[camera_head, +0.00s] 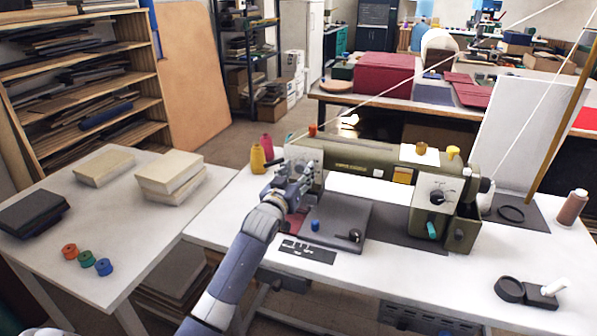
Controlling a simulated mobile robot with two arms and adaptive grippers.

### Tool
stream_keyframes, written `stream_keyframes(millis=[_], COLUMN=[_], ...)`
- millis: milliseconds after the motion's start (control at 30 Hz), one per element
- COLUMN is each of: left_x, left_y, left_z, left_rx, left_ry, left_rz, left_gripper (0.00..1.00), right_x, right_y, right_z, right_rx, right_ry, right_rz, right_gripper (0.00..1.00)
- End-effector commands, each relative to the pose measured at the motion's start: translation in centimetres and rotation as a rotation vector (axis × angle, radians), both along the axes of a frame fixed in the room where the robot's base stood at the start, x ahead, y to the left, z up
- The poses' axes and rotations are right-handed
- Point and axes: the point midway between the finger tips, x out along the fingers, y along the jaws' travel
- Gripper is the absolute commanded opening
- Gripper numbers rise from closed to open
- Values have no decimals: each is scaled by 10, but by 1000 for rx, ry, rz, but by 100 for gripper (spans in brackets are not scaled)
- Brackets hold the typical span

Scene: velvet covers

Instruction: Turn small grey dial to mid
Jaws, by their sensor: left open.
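An olive-green sewing machine (362,165) stands on the white table. My left arm reaches in from the bottom, and its gripper (290,172) is open at the light face plate on the machine's left end. The gripper is close to that plate; I cannot tell whether it touches. Small controls there are partly hidden by my fingers, and I cannot make out a small grey dial for certain. A larger black dial (437,197) sits on a white plate at the machine's right end. My right gripper is not in view.
A grey plate (335,215) with a blue knob (315,225) and a black knob (354,236) lies below the machine. The table's front right has free room around a black holder (540,295).

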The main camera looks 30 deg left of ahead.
Motion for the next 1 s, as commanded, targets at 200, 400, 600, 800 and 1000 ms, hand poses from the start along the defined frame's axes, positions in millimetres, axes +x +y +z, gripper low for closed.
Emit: stream_keyframes(millis=[200, 400, 600, 800, 1000], left_x=[7, 7, 7, 7, 7], left_y=[1, 1, 1, 1, 1], left_z=[0, 0, 0, 0, 1], left_rx=[1, 1, 1, -1, -36], left_ry=[1, 1, 1, 1, -7], left_rz=[0, 0, 0, 0, 1], left_gripper=[48, 48, 7, 3, 3], right_x=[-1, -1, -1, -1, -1], right_y=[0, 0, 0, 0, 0], right_z=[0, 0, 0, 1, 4], right_rx=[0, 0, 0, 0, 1], right_ry=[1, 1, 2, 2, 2], right_rz=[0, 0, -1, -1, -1], right_gripper=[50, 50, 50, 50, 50])
